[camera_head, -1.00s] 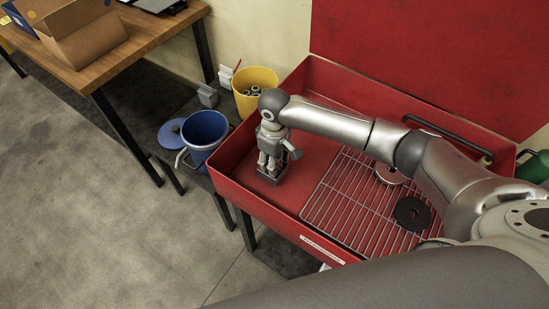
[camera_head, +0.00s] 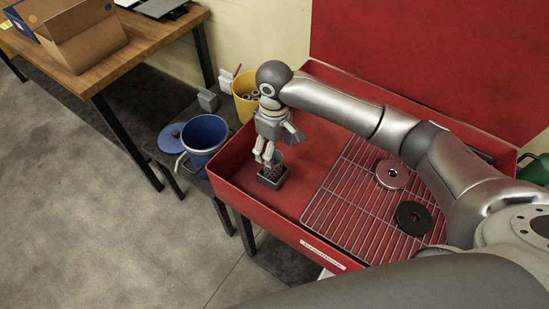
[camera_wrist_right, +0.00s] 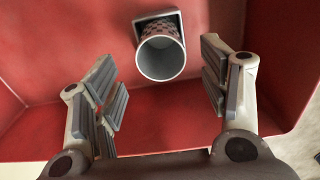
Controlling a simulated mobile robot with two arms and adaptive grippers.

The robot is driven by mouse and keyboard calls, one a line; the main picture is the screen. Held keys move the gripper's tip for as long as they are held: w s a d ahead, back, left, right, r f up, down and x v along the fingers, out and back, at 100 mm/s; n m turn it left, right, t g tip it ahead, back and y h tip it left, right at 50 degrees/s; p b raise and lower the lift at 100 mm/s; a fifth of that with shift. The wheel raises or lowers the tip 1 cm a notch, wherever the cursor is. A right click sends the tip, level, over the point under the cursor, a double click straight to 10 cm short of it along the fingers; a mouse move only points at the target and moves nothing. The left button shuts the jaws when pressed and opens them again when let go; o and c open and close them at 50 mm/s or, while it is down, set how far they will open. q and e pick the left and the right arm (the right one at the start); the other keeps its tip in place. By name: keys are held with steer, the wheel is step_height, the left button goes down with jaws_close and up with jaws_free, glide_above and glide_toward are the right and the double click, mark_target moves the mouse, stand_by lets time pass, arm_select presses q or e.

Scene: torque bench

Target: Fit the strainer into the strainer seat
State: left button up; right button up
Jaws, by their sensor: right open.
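The strainer (camera_head: 276,159), a grey cup with a perforated wall, stands in the grey square strainer seat (camera_head: 270,184) on the red tray floor near its left end. In the right wrist view the strainer (camera_wrist_right: 161,57) shows its round open rim and checkered wall, with the seat (camera_wrist_right: 180,22) around its lower end. How deep it sits is hard to tell. My right gripper (camera_head: 264,158) is open and empty, just above and beside the strainer. In the wrist view its fingers (camera_wrist_right: 160,82) are spread wide, apart from the strainer. My left gripper is out of view.
The red tray (camera_head: 232,192) has raised walls. A wire rack (camera_head: 335,200) holds a silver disc (camera_head: 392,174) and a black disc (camera_head: 412,217). A blue bucket (camera_head: 205,135) and a yellow bin (camera_head: 243,88) stand outside the tray's left side.

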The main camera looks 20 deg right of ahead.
steer(key=shift+r, duration=2.1)
